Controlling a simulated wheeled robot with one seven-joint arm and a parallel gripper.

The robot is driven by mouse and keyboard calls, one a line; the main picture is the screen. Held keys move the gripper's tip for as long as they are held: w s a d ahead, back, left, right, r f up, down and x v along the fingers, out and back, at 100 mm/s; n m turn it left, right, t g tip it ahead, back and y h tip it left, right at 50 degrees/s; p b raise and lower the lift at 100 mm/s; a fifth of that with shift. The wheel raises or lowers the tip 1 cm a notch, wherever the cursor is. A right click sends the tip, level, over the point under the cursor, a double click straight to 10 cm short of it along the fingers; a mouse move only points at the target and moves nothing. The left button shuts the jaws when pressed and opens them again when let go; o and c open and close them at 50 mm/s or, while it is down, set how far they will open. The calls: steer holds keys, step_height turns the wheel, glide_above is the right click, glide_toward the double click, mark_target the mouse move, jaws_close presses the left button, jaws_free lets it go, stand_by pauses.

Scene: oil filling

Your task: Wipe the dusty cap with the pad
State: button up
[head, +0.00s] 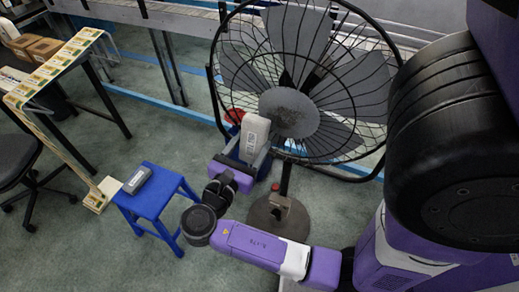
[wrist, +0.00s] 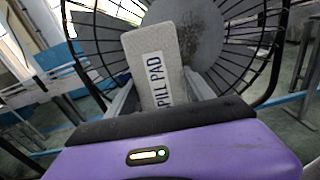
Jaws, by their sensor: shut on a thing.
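The dusty cap is the grey round hub (head: 291,110) at the middle of a large fan's black wire guard. Dark specks cover part of its face, and it also shows behind the pad in the wrist view (wrist: 205,38). My gripper (head: 256,145) is shut on the light grey pad (head: 253,128), which stands upright between the fingers. In the wrist view the pad (wrist: 153,55) shows a printed label reading "PILL PAD", its first part hidden. The pad overlaps the cap's lower left edge; I cannot tell whether they touch.
The fan stands on a round base (head: 278,217). A blue stool (head: 153,197) at the left carries a grey block-like item (head: 137,179). A table with a yellow-and-white strip (head: 62,65) and a dark chair (head: 16,158) are further left. Green floor lies between them.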

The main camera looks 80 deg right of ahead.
mark_target(268, 113)
steer(key=shift+r+h, duration=0.3)
steer(key=shift+r, duration=0.1)
steer(key=shift+w, duration=0.1)
steer(key=shift+h, duration=0.6)
steer(key=shift+f+b+x, duration=0.2)
steer(key=shift+b+x, duration=0.55)
steer(key=shift+x, duration=0.75)
steer(key=shift+f+b+x, duration=0.2)
steer(key=shift+b+x, duration=0.55)
steer(key=shift+x, duration=0.7)
steer(key=shift+p+x, duration=0.45)
steer(key=shift+x, duration=0.6)
